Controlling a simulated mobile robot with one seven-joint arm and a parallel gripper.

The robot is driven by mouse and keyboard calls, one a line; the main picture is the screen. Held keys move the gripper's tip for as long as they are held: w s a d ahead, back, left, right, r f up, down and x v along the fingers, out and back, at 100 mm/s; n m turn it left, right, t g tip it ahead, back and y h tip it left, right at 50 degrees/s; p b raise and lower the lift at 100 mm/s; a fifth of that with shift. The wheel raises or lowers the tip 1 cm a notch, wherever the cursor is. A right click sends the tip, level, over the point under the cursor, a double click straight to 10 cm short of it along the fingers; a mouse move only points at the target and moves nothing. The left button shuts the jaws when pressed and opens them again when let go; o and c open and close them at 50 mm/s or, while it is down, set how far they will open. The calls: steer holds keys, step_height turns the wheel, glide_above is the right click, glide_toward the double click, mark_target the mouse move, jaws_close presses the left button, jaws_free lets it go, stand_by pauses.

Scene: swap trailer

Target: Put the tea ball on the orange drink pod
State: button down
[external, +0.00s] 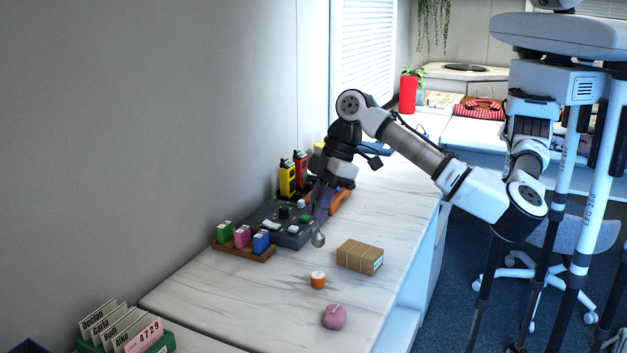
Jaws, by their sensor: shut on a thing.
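The orange drink pod (318,281), a small short cylinder with a pale top, stands on the white marbled counter. My gripper (321,213) points down above the counter, beyond the pod. It is shut on the tea ball (318,239), a small silvery rounded thing that hangs below the fingertips. In the picture the tea ball is directly above the pod, with a gap between them. The exact height of the tea ball over the counter cannot be told from this one view.
A brown cardboard box (360,257) lies right of the pod. A pink round object (334,317) sits nearer the front. A grey tray (287,232) with small items and a wooden rack (244,249) with colored blocks stand to the left.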

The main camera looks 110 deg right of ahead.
mark_target(319, 232)
steer(key=shift+f+p, duration=0.4)
steer(key=shift+f, duration=3.05)
steer(key=shift+f, duration=0.2)
steer(key=c, duration=1.4)
jaws_free()
